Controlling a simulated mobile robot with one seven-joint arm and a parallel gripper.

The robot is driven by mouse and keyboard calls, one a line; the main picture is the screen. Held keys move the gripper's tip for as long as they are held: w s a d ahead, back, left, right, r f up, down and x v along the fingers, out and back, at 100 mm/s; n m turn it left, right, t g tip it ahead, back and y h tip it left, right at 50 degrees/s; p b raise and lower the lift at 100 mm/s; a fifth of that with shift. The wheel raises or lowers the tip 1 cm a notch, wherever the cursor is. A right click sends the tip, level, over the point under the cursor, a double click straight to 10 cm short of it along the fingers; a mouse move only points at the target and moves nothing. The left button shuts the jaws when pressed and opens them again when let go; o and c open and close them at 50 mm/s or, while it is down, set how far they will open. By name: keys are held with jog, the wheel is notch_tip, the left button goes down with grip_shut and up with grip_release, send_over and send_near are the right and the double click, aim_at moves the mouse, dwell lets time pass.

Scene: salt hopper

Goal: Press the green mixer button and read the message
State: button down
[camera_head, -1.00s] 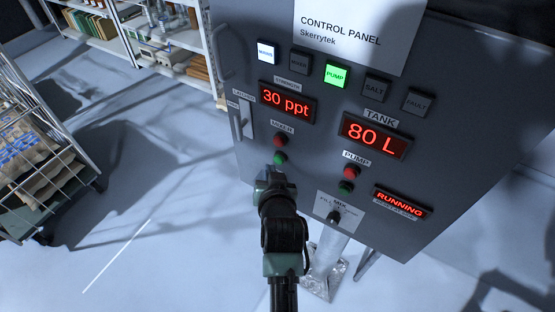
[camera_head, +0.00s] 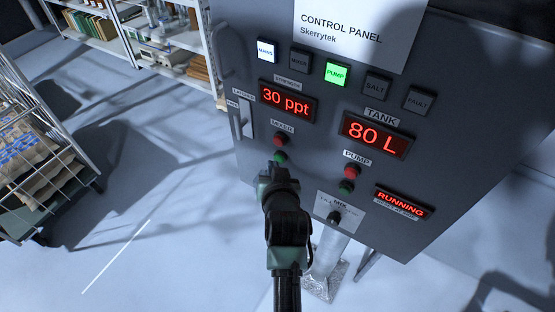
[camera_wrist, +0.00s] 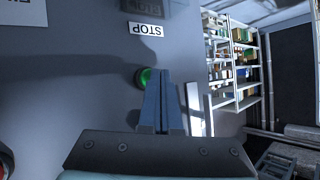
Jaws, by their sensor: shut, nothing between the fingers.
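The green mixer button (camera_head: 280,157) sits below the red mixer button (camera_head: 280,139) on the grey control panel (camera_head: 245,65). My gripper (camera_head: 276,168) is shut and empty, its tips just below the green button in the head view. In the wrist view the closed fingertips (camera_wrist: 164,74) lie right beside the green button (camera_wrist: 144,77) and partly overlap its edge. I cannot tell whether they touch it. The message display (camera_head: 402,203) reads RUNNING in red, with a small label under it. The mixer lamp (camera_head: 300,61) is dark.
The pump lamp (camera_head: 336,74) glows green and the mains lamp (camera_head: 266,52) white. Displays read 30 ppt (camera_head: 287,101) and 80 L (camera_head: 377,135). Pump buttons (camera_head: 352,171) are to the right. A cart with sacks (camera_head: 40,150) stands left, shelves (camera_head: 165,40) behind.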

jog(key=shift+w+d, duration=0.2)
jog(key=shift+w, duration=0.05)
dwell(0.6)
jog(key=shift+s+a+p, duration=0.45)
jog(key=shift+s+a, duration=0.1)
jog(key=shift+s, duration=0.25)
jog(key=shift+s+a+p, duration=0.65)
jog(key=shift+s+a, duration=0.1)
jog(key=shift+s, duration=0.25)
jog(key=shift+s+a+p, duration=0.6)
jog(key=shift+s+a, duration=0.15)
jog(key=shift+s, duration=0.25)
